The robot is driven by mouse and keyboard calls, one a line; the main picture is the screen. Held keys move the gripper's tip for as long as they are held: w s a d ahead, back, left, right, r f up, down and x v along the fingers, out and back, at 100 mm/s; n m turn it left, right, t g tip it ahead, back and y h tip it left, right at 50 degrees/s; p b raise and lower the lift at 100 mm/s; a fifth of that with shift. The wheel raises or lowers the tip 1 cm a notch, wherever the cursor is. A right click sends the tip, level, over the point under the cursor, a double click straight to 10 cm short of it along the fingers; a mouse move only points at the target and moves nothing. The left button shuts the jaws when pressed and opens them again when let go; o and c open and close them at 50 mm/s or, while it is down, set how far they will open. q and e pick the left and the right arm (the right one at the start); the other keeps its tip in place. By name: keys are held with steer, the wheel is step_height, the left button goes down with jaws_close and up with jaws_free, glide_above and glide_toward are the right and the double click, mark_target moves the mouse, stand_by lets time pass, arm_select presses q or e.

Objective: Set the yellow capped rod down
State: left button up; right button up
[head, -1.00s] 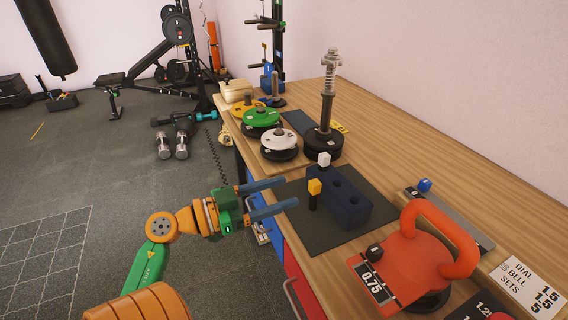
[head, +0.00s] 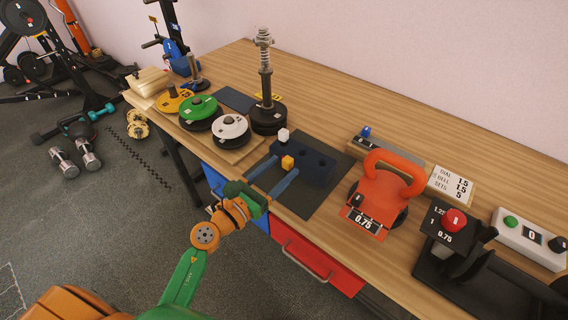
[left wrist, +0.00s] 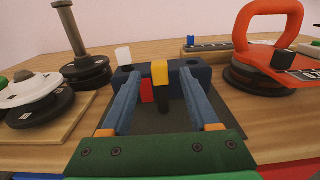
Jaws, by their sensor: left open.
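The yellow capped rod (head: 287,162) has a yellow block-shaped cap on a dark shaft. In the left wrist view the rod (left wrist: 161,74) stands upright on the dark mat (left wrist: 205,124), in front of the dark blue holed block (left wrist: 204,73). My left gripper (head: 286,166) is open, its two blue fingers reaching over the mat on either side of the rod. My right gripper is not in view.
A white-capped peg (head: 283,135) is at the block's left end. Weight plates, green (head: 198,108) and white (head: 230,128), and a spring-topped post (head: 266,85) stand left. An orange-handled weight (head: 384,190) stands right.

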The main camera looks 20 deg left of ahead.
mark_target(285, 164)
arm_select(q)
steer(key=x, duration=0.3)
steer(key=shift+w+d, duration=0.15)
steer(key=shift+w, duration=0.1)
steer(key=shift+s, duration=0.1)
steer(key=shift+c, duration=0.2)
jaws_close()
steer(key=shift+r, duration=0.15)
